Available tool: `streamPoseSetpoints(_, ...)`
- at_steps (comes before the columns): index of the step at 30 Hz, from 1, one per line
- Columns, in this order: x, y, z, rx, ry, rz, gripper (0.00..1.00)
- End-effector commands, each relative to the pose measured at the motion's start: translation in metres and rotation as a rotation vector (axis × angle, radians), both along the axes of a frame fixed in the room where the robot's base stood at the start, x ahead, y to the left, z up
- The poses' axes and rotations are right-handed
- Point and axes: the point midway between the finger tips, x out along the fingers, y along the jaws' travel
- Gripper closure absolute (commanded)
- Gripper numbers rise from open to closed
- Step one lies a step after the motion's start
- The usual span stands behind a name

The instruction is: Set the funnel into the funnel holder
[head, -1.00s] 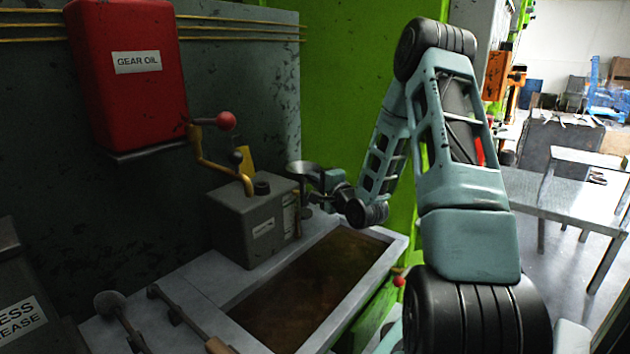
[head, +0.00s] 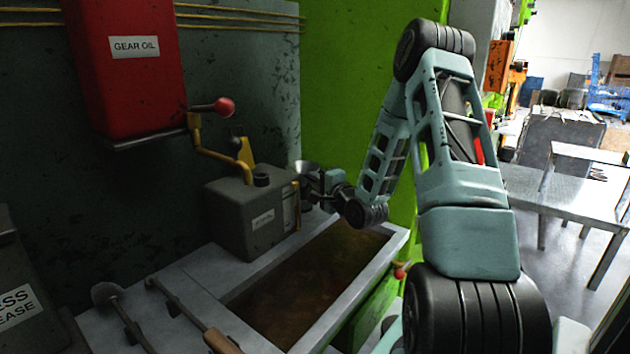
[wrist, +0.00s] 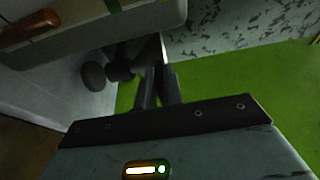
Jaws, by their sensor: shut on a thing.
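The grey metal funnel (head: 306,168) shows in the head view just beyond the back right corner of the grey pump box, its bowl upward. My gripper (head: 318,182) is at its right side, shut on it. The box and my gripper hide most of the lower part of the funnel. In the wrist view my gripper (wrist: 158,88) points away from the camera with its dark fingers close together, and the funnel is hard to make out there. I cannot make out the funnel holder for certain in either view.
The grey pump box (head: 240,222) with a yellow crank and red knob (head: 224,106) stands close left of my gripper. An oil-filled trough (head: 310,285) lies below. A red gear oil tank (head: 130,65) hangs on the wall. A green panel (head: 345,80) rises behind.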

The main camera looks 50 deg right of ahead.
Motion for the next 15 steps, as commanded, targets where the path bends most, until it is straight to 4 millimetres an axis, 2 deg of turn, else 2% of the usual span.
streamPoseSetpoints(8, 0.0001, 0.0, -0.0004, 0.0, -0.001, 0.0, 1.0)
streamPoseSetpoints(9, 0.0001, 0.0, -0.0004, 0.0, -0.001, 0.0, 0.83)
streamPoseSetpoints(11, 0.0001, 0.0, -0.0004, 0.0, -0.001, 0.0, 0.66)
streamPoseSetpoints(15, 0.0001, 0.0, -0.0006, 0.0, -0.001, 0.0, 0.66)
